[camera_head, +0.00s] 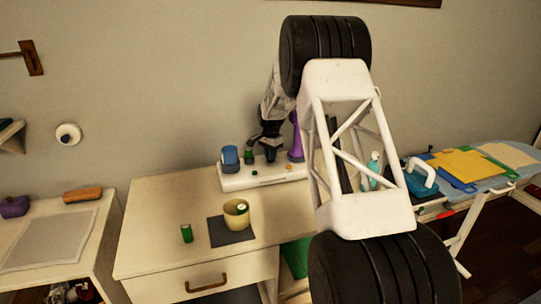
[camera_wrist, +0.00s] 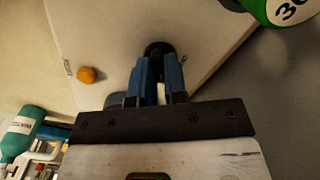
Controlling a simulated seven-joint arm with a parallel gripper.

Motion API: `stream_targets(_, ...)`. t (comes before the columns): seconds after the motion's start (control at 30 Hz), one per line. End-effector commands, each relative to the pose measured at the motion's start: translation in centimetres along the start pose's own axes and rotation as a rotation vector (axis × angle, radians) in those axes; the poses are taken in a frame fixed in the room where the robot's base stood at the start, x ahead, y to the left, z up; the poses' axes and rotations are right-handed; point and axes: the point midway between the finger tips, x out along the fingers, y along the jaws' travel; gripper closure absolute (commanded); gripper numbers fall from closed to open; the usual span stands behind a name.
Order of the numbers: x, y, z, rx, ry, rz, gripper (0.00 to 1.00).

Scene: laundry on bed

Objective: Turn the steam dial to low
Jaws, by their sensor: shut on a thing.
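The white console (camera_head: 240,182) stands at the back of the desk, and its pale panel (camera_wrist: 110,35) fills the upper wrist view. My gripper (camera_head: 270,157) reaches down over the middle of it. In the wrist view its blue fingers (camera_wrist: 158,66) are closed around a dark round knob (camera_wrist: 158,47), which appears to be the steam dial. The knob's marks and setting are hidden or too small to read. An orange button (camera_wrist: 87,75) sits on the panel beside the fingers, apart from them; it also shows in the head view (camera_head: 254,172).
A blue cylinder (camera_head: 230,155) and a purple object (camera_head: 296,150) stand at the console's ends. A green numbered thing (camera_wrist: 280,8) is near the gripper.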

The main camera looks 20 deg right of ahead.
Motion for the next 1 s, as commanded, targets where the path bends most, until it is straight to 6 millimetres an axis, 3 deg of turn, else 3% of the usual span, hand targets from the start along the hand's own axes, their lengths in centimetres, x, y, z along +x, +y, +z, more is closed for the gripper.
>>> stream_targets(0.37,-0.06,-0.01,-0.02,0.005,0.000,0.000,1.00)
stream_targets(0.4,-0.06,-0.01,-0.03,0.005,0.000,0.000,0.84)
stream_targets(0.57,-0.04,-0.01,-0.02,0.005,0.000,0.000,0.62)
stream_targets(1.0,-0.63,-0.02,-0.02,0.005,0.001,-0.001,0.62)
